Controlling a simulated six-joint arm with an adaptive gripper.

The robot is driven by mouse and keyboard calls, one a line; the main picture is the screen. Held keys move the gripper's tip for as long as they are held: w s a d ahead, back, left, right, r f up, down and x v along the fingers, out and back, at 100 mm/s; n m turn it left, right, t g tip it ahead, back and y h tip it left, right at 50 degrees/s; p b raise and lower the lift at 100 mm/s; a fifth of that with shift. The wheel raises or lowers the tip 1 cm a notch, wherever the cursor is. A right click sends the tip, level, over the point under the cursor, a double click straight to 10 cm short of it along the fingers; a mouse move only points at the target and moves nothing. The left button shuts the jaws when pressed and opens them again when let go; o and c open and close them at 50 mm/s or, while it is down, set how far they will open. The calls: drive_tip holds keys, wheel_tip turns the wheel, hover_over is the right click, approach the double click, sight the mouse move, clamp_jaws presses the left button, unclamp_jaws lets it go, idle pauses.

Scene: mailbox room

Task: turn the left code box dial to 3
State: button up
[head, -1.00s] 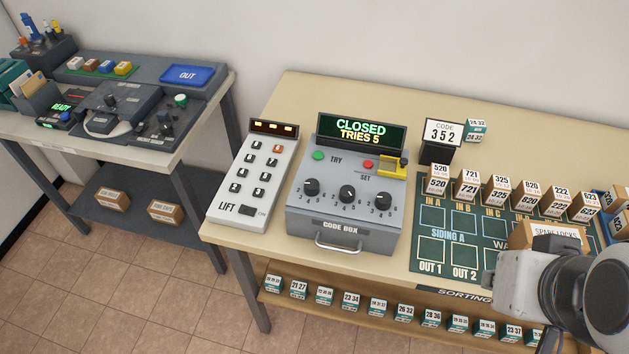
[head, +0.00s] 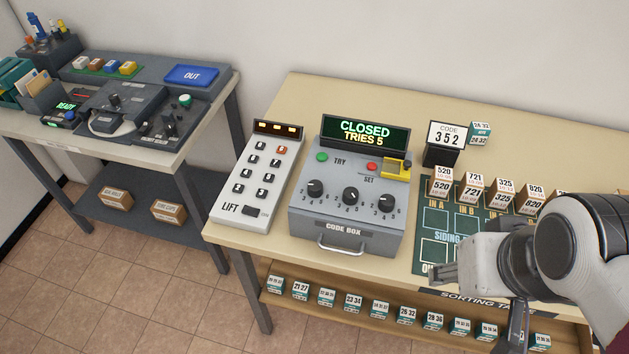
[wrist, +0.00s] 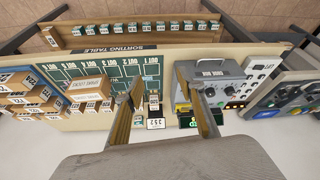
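The grey code box (head: 346,215) stands on the table in the middle of the head view. Its left dial (head: 315,188) is a black knob at the left of a row of three; its exact setting is too small to read. Its display (head: 364,132) reads CLOSED, TRIES 5. A card (head: 446,135) behind it shows CODE 352. My gripper (head: 475,305) is at the right over the sorting table's front, apart from the box. In the wrist view its fingers (wrist: 166,84) are spread with nothing held. The code box also shows there (wrist: 215,72), upside down.
A lift keypad (head: 255,180) stands close to the left of the code box. Labelled blocks (head: 473,188) stand in a row on the green sorting board (head: 434,220) to the right. More small blocks line the lower shelf (head: 335,312). The space above the dials is clear.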

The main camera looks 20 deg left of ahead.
drive_tip(key=w+a+f+n+g, duration=0.1)
drive_tip(key=w+a+f+n, duration=0.15)
drive_tip(key=w+a, duration=0.55)
drive_tip(key=m+h, duration=0.1)
drive_tip(key=m, duration=0.1)
approach(315, 185)
drive_tip(key=s+f, duration=0.1)
drive_tip(key=s+d+f, duration=0.1)
drive_tip(key=s+f, duration=0.1)
drive_tip(key=shift+d, duration=0.1)
drive_tip(key=w+r+m, duration=0.1)
drive_tip(key=w+a+r+m+t, duration=0.1)
drive_tip(key=shift+w+m, duration=0.15)
drive_tip(key=shift+m, duration=0.2)
drive_tip(key=shift+f, duration=0.1)
drive_tip(key=shift+x, duration=3.85)
